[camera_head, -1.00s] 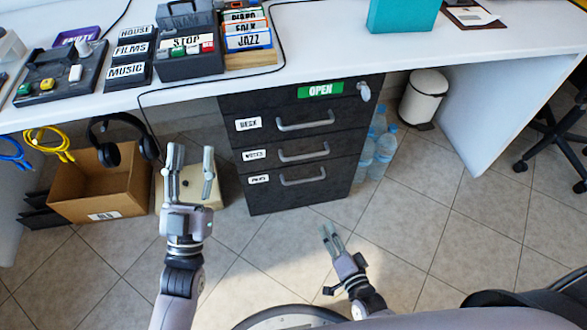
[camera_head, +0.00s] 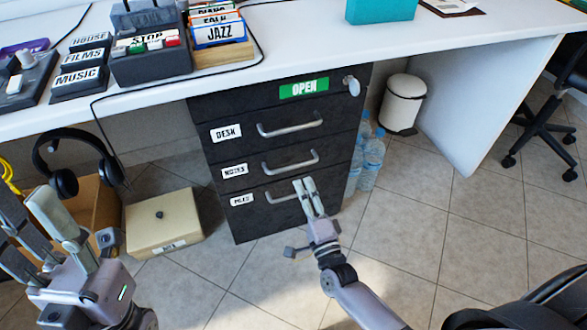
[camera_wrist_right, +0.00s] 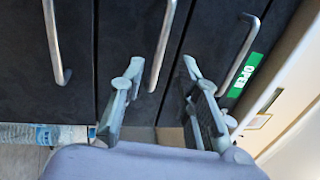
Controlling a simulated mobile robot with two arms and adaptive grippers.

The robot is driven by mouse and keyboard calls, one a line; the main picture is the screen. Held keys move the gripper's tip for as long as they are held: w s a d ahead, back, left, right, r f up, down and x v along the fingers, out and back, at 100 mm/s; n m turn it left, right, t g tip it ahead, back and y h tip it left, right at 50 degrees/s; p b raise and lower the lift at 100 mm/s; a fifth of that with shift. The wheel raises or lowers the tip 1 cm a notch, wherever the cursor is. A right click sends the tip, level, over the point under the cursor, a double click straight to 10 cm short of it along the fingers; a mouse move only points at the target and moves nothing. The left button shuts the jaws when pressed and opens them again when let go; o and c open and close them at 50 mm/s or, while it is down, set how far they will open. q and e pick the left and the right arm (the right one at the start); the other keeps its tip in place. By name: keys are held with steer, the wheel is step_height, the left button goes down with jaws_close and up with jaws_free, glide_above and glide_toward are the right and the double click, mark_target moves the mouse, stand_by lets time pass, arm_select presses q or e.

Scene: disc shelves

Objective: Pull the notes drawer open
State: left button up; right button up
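The notes drawer (camera_head: 347,148) is the shut middle drawer of the black cabinet, with a NOTES label (camera_head: 235,171) and a silver bar handle (camera_head: 290,162). My right gripper (camera_head: 304,183) is just below and right of that handle in the head view, in front of the bottom drawer. In the right wrist view my right gripper (camera_wrist_right: 160,85) is open and empty. The notes handle (camera_wrist_right: 163,45) appears there between its spread fingers; I see no contact. My left gripper (camera_head: 30,212) is open and empty at the lower left, away from the cabinet.
The desk drawer handle (camera_head: 290,125) is above and the files drawer handle (camera_head: 283,196) below. Water bottles (camera_head: 372,160) and a white bin (camera_head: 403,103) stand right of the cabinet. A beige box (camera_head: 163,222) and a cardboard box (camera_head: 98,210) are on the left floor.

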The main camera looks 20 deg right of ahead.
mark_target(294, 167)
steer(key=w, duration=0.2)
steer(key=w+r+b, duration=0.1)
steer(key=w, duration=0.5)
steer(key=shift+a+r+b, duration=0.1)
steer(key=shift+r+b, duration=0.1)
steer(key=shift+b, duration=0.1)
jaws_close()
stand_by(0.4)
